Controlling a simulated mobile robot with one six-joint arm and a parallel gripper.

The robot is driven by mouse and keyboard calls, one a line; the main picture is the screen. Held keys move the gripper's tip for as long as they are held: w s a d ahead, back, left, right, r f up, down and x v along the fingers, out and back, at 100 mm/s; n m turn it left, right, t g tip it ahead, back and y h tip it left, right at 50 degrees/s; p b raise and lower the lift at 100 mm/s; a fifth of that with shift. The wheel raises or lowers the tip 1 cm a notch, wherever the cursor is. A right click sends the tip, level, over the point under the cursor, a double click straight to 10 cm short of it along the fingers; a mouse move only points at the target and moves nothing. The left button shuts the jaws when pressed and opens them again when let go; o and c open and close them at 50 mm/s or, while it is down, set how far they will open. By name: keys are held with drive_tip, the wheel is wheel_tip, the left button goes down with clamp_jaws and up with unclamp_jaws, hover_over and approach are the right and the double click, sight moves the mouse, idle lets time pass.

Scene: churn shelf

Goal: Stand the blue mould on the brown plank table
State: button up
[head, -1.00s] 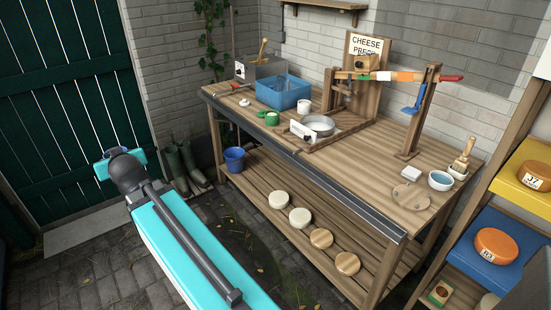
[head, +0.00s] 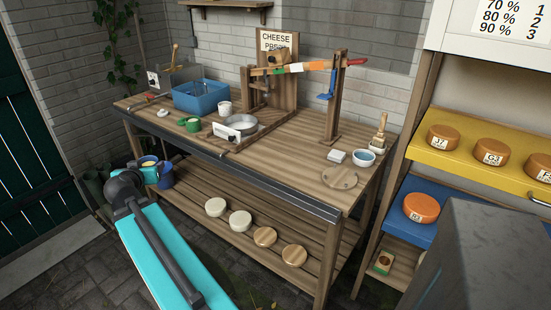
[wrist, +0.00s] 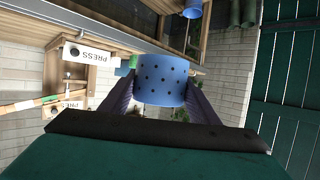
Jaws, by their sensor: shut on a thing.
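The blue mould (wrist: 162,84), a short cylinder with dark holes, sits between the two fingers of my gripper (wrist: 162,98) in the wrist view. My gripper is shut on it. The wrist picture is upside down.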

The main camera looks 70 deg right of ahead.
drive_tip(key=s+d+m+g+b, duration=0.1)
drive_tip(key=s+d+m+g, duration=0.3)
drive_tip(key=s+d, duration=0.3)
drive_tip(key=s+d+f+m+g+b, duration=0.1)
drive_tip(key=s+d+m+g, duration=0.3)
drive_tip(key=s, duration=1.3)
drive_tip(key=s+d+f+m+g+b, duration=0.1)
drive_tip(key=s+d+m+g, duration=0.3)
drive_tip(key=s+d, duration=0.6)
drive_tip(key=shift+s+d+g, duration=0.3)
drive_tip(key=shift+s+g, duration=0.5)
drive_tip(key=shift+s, duration=0.1)
drive_tip(key=shift+f, duration=0.1)
drive_tip(key=p, duration=0.2)
hover_over(288, 158)
drive_tip(key=a, duration=0.1)
drive_tip(key=shift+w+a+f, duration=0.1)
drive_tip(key=shift+f, duration=0.6)
drive_tip(key=shift+d, duration=0.65)
drive_tip(key=shift+f+p, duration=0.5)
drive_tip(key=shift+f, duration=1.3)
drive_tip(key=shift+f, duration=0.15)
